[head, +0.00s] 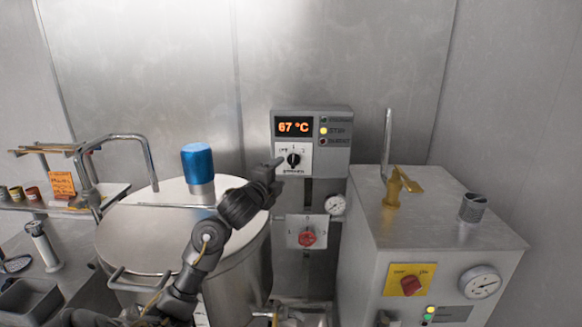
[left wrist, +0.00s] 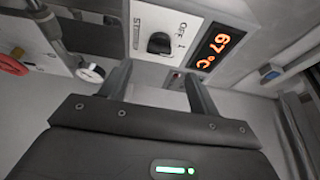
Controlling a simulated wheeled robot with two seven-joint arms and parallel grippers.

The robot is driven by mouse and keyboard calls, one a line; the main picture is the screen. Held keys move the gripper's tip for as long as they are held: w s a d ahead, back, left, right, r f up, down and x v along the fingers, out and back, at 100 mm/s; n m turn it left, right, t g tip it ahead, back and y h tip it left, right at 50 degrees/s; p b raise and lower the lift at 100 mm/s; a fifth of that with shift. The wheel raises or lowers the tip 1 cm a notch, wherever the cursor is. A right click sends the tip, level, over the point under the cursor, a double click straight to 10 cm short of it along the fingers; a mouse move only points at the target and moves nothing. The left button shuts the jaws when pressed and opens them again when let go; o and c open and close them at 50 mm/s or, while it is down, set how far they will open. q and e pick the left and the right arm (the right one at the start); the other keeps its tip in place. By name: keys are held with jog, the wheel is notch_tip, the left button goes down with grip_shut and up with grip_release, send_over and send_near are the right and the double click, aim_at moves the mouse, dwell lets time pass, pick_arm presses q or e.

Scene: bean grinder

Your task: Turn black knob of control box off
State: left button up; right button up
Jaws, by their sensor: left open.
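The control box (head: 338,152) is a grey box on the back wall with an orange display reading 67 °C. Its black knob (head: 293,160) sits on a white plate below the display. The knob also shows in the left wrist view (left wrist: 160,43), just beyond the fingers, with the display (left wrist: 216,46) to its right. My left gripper (head: 278,168) is at the plate's lower left, close to the knob. In the left wrist view its two fingers (left wrist: 157,82) are apart with nothing between them. I cannot tell whether a finger touches the plate. My right gripper is not in view.
A large steel drum (head: 150,240) with a blue-capped fitting (head: 198,165) stands under my left arm. A red knob (head: 307,237) and a gauge (head: 335,205) are below the control box. A steel cabinet (head: 440,240) with a yellow valve (head: 400,185) stands at right.

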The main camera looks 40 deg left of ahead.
aim_at(292, 164)
pick_arm(q)
jog(key=b+x, duration=0.2)
jog(key=x, duration=0.5)
jog(key=shift+w+f+b, duration=0.2)
jog(key=shift+w+b, duration=0.05)
jog(key=shift+b, duration=0.05)
jog(key=shift+w+a+r, duration=0.1)
jog(key=shift+w+a, duration=0.05)
jog(key=shift+w, duration=0.45)
jog(key=shift+c, duration=0.4)
jog(key=c, duration=0.9)
jog(key=shift+n+t+b, duration=0.4)
jog(key=shift+n+b, duration=0.5)
jog(key=shift+b, duration=0.1)
jog(key=n, duration=0.1)
jog(key=n+b, duration=0.1)
jog(key=shift+f+n+t+y+b, duration=0.3)
jog(key=shift+y, duration=0.1)
jog(key=n+y+b, duration=0.1)
jog(key=n, duration=0.1)
jog(key=shift+n+t, duration=0.3)
jog(key=shift+r+n+y+b, duration=0.1)
jog(key=shift+n+y+b, duration=0.4)
jog(key=shift+n, duration=0.8)
